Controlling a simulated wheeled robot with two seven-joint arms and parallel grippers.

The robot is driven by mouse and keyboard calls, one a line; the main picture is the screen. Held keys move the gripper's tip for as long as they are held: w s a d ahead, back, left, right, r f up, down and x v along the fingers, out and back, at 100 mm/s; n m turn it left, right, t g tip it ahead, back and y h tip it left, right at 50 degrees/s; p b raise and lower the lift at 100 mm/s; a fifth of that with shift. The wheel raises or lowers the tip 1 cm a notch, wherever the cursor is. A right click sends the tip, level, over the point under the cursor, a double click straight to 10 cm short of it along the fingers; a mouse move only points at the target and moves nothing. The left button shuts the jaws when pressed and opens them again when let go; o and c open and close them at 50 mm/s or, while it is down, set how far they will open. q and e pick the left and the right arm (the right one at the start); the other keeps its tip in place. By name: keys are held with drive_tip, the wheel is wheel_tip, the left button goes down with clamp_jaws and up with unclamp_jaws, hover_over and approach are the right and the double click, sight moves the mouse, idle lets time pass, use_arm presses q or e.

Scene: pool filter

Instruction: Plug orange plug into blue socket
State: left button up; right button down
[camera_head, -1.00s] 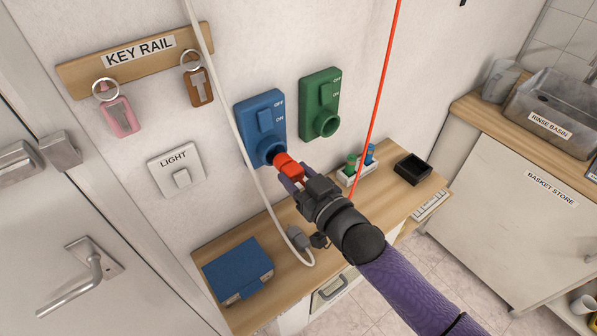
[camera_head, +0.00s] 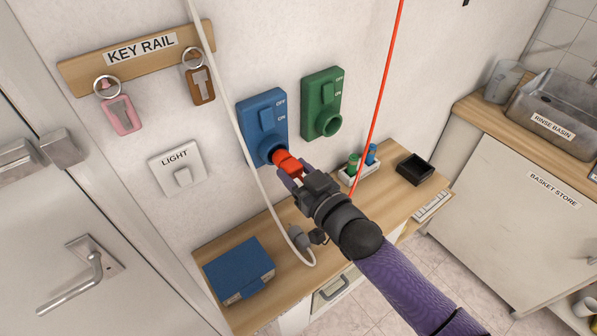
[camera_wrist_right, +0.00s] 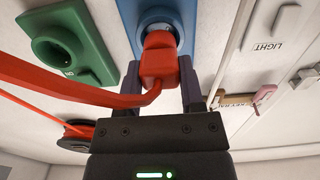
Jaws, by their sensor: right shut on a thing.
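The blue socket (camera_head: 262,128) is on the wall, with a switch above its round opening; it also shows in the right wrist view (camera_wrist_right: 130,22). The orange-red plug (camera_head: 287,163) is at the mouth of that opening. In the right wrist view the plug (camera_wrist_right: 160,66) points into the opening, its front end at or inside the rim; how deep I cannot tell. My right gripper (camera_head: 294,176) is shut on the plug's body, one finger on each side (camera_wrist_right: 160,88). A red cord (camera_wrist_right: 70,86) runs from the plug. My left gripper is not in view.
A green socket (camera_head: 321,103) is on the wall just right of the blue one. A white cord (camera_head: 232,110) hangs in front of the wall to a grey plug (camera_head: 300,237). Below, a wooden shelf (camera_head: 290,270) holds a blue box (camera_head: 239,269) and a black tray (camera_head: 414,169).

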drive_tip(key=shift+w+a, duration=0.25)
drive_tip(key=shift+w, duration=0.1)
drive_tip(key=shift+w+a+b, duration=0.25)
drive_tip(key=shift+w+b, duration=0.15)
drive_tip(key=shift+b, duration=0.05)
drive_tip(key=shift+w+a+b, duration=0.25)
drive_tip(key=shift+w+b, duration=0.1)
drive_tip(key=shift+w, duration=0.05)
drive_tip(key=shift+c, duration=0.7)
unclamp_jaws()
drive_tip(key=p+v, duration=0.3)
drive_tip(key=v, duration=0.1)
drive_tip(key=shift+s+d+r+p, duration=0.1)
drive_tip(key=shift+s+r+p, duration=0.1)
drive_tip(key=shift+p, duration=0.1)
drive_tip(key=shift+s+d+f, duration=0.1)
drive_tip(key=shift+s, duration=0.1)
drive_tip(key=shift+f, duration=0.1)
